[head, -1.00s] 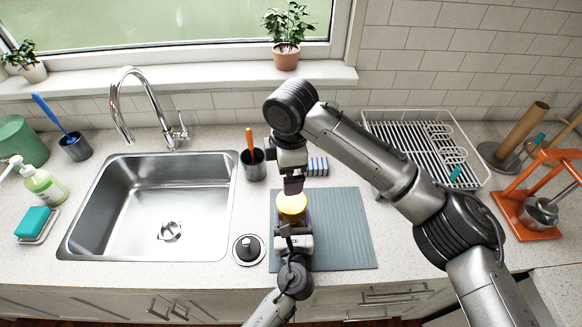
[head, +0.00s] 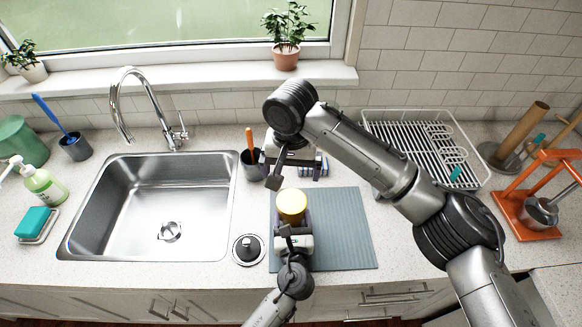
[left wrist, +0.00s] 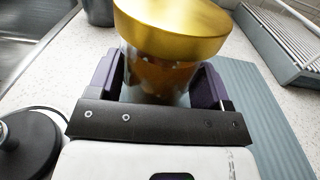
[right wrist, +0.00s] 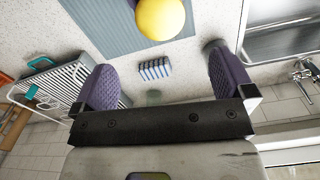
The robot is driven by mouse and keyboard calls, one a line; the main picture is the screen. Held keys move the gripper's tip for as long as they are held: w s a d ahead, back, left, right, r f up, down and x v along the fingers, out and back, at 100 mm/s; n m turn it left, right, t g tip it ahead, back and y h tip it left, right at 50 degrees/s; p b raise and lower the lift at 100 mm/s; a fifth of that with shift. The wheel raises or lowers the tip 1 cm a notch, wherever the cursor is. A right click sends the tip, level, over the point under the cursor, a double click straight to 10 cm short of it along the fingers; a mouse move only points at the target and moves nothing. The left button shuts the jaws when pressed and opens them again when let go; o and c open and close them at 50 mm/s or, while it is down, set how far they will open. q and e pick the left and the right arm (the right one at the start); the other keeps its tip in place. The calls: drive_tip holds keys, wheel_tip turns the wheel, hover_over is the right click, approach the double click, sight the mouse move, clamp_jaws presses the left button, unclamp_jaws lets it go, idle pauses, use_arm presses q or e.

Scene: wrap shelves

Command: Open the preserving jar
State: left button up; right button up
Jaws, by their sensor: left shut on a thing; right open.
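The preserving jar has a yellow-gold lid (head: 292,204) and stands at the left part of the grey-blue mat (head: 345,230). In the left wrist view the lid (left wrist: 172,28) sits on the glass jar body (left wrist: 155,80), which has orange-brown contents. My left gripper (left wrist: 163,85) is shut on the jar body, a purple finger on each side below the lid. My right gripper (right wrist: 168,85) is open and empty, behind the jar and apart from it. The lid also shows at the top of the right wrist view (right wrist: 160,18). Whether the lid is loose cannot be told.
A blue-and-white striped sponge (right wrist: 154,69) lies behind the mat. A dark cup with an orange-handled tool (head: 253,164) stands beside my right gripper. A black-knobbed round item (head: 248,250) is left of the mat. The sink (head: 150,205) is left, the dish rack (head: 425,140) right.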

sight(292, 203)
wheel_tip(292, 203, down, 12)
drive_tip(key=shift+m, duration=1)
drive_tip(key=shift+c, duration=0.5)
drive_tip(key=c, duration=0.8)
drive_tip(key=shift+o, duration=0.2)
drive_tip(key=n, duration=0.4)
drive_tip(key=shift+d, duration=0.1)
drive_tip(key=n, duration=0.5)
drive_tip(key=shift+d+n, duration=0.1)
drive_tip(key=shift+n, duration=0.3)
drive_tip(key=shift+r, duration=0.3)
